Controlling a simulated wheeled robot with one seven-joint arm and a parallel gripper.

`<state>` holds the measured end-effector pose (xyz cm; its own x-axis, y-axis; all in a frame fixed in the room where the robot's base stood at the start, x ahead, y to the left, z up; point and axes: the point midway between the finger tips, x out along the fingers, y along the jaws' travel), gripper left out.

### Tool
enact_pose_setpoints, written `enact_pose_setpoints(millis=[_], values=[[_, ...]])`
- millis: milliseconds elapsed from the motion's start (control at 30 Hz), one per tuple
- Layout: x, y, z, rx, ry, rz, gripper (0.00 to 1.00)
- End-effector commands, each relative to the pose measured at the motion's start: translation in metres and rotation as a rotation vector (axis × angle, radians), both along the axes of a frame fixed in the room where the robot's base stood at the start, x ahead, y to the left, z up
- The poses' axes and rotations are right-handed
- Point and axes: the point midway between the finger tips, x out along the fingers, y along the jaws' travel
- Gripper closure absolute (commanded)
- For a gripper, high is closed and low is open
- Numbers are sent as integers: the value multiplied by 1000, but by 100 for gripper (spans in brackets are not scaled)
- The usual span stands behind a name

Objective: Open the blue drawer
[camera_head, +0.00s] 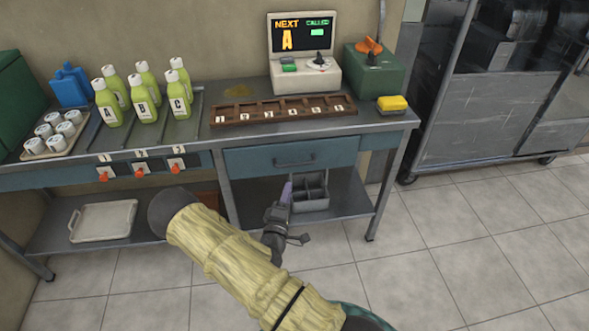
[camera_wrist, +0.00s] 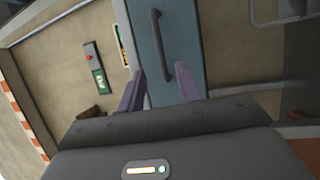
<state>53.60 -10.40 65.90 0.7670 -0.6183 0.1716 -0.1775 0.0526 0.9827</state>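The blue drawer (camera_head: 255,158) is under the right part of the metal table and looks shut. Its dark bar handle (camera_head: 295,163) runs sideways across its front. In the wrist view, the drawer front (camera_wrist: 190,35) stands upright in the picture, with the handle (camera_wrist: 155,40) along it. My gripper (camera_head: 286,194) is below the handle in the head view, apart from it. In the wrist view, my gripper (camera_wrist: 162,84) has its two purple fingers spread, with nothing held. The lower end of the handle shows between them, farther ahead.
On the table (camera_head: 355,122) stand green bottles (camera_head: 143,95), a wooden rack (camera_head: 283,109), a screen machine (camera_head: 303,55) and a yellow sponge (camera_head: 392,104). The tiled floor (camera_head: 440,240) at right is clear.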

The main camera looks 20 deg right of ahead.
Motion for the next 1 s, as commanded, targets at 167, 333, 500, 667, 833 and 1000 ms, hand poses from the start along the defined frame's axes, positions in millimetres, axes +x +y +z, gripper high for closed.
enact_pose_setpoints(millis=[167, 333, 500, 667, 833, 1000], values=[[25, -21, 5, 1, -4, -2, 66], [48, -39, 11, 1, -4, -2, 66], [67, -55, 15, 0, -4, -2, 66], [77, -62, 17, -1, -1, 0, 66], [78, -63, 18, -1, 0, 0, 66], [78, -63, 18, -1, 1, 0, 78]])
